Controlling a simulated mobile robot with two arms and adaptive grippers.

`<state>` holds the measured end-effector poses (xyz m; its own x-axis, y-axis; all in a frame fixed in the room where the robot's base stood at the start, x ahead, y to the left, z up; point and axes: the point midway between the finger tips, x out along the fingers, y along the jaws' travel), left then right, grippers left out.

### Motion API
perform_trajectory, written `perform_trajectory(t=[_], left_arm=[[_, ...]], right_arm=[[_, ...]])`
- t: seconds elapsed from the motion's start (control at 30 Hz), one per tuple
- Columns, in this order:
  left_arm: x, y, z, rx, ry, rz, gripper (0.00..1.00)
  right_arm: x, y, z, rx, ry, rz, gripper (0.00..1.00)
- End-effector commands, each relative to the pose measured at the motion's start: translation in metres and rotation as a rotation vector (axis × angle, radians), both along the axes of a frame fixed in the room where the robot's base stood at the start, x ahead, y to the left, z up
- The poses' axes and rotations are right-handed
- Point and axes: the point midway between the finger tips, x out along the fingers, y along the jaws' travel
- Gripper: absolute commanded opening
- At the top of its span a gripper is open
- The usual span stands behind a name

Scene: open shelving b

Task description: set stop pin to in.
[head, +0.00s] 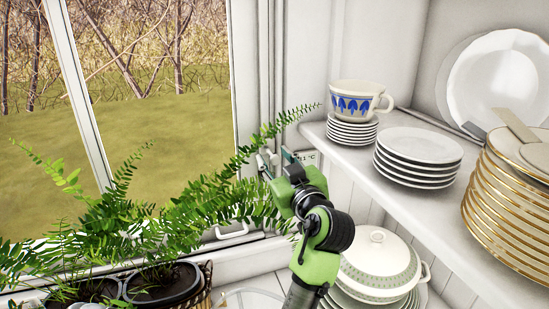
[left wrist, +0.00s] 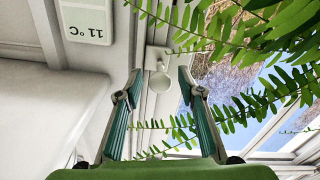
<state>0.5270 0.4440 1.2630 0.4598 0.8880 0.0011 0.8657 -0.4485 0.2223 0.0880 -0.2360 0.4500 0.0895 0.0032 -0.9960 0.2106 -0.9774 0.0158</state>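The stop pin shows in the left wrist view as a small white round knob (left wrist: 160,82) on a white mount on the window frame. In the head view, a small pale fitting (head: 262,160) on the frame by the fern tip appears to be the same pin, partly hidden. My left gripper (head: 277,163) reaches up to it. In the left wrist view, my left gripper (left wrist: 160,78) is open, with a teal-padded finger on each side of the knob and gaps between. Whether the knob is pushed in cannot be told. My right gripper is not in view.
Potted ferns (head: 170,284) stand at the left; their fronds (left wrist: 240,35) reach beside the gripper. A thermometer (left wrist: 86,20) hangs beside the frame. A shelf (head: 400,202) holds plates (head: 415,160) and a blue-patterned cup (head: 352,97). A lidded tureen (head: 380,262) stands below.

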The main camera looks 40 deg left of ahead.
Motion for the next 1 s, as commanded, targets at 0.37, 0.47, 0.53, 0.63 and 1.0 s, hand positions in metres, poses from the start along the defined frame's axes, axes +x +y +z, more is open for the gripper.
perform_trajectory(t=[0.37, 0.47, 0.53, 0.63, 1.0], left_arm=[[0.002, 0.003, -0.001, -0.001, 0.001, 0.001, 0.0], [0.006, 0.012, -0.002, 0.0, -0.001, 0.002, 0.0], [0.01, 0.02, -0.003, -0.002, -0.002, 0.002, 0.0], [0.013, 0.024, -0.001, 0.0, -0.001, 0.0, 0.0], [0.012, 0.024, 0.001, 0.001, 0.0, 0.0, 0.36]], right_arm=[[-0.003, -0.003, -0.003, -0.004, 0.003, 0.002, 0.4], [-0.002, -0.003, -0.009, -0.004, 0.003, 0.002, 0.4], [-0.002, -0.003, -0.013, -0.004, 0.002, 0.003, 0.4], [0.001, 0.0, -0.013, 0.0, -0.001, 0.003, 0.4], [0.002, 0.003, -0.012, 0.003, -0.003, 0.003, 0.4]])
